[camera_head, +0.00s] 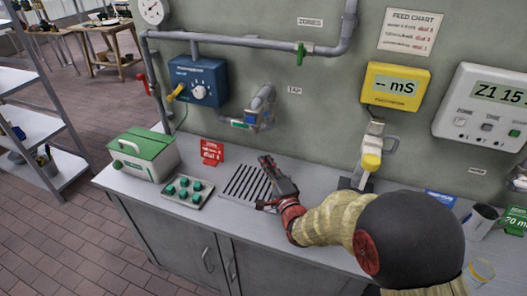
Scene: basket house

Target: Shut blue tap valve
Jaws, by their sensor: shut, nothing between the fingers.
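The tap (262,104) is a grey pipe fitting on the wall, below and left of the TAP label (295,90). A small blue valve part (250,117) shows on it, with a green piece just below left. Whether the valve stands open or shut is too small to tell. My gripper (266,162) is shut and empty. It is above the counter by the slotted drain, below the tap and apart from it. My arm reaches in from the lower right.
A blue control box (199,82) with a yellow lever hangs left of the tap. The grey counter (232,210) holds a green-lidded box (143,154), a green-button pad (187,190), a red card (212,151) and a yellow-tipped probe (371,160). A green lever (300,54) sits on the upper pipe.

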